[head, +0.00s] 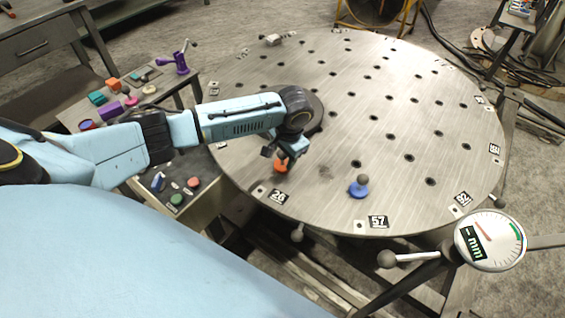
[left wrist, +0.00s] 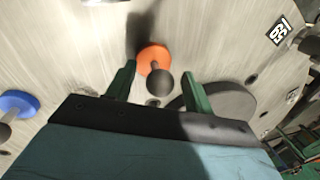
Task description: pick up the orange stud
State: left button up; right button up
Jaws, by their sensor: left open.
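The orange stud (head: 281,166) stands on the round metal table (head: 330,150), near its front left edge. In the left wrist view the orange stud (left wrist: 154,58) shows an orange disc base with a dark ball knob on a stem. My left gripper (head: 284,156) is directly over the stud and partly hides it in the head view. In the left wrist view my left gripper (left wrist: 158,88) has its two green fingers apart, one on each side of the stud's knob, with space between. I cannot tell the exact height gap. My right gripper is in neither view.
A blue stud (head: 358,187) stands to the right on the table. A dark round disc (head: 314,114) lies behind the gripper. A dial gauge (head: 489,240) stands at the front right. Side tables at left hold several coloured parts. The table's middle and right are mostly clear.

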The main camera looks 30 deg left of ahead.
pick_arm(q)
jog(key=shift+c, duration=0.3)
jog(key=c, duration=1)
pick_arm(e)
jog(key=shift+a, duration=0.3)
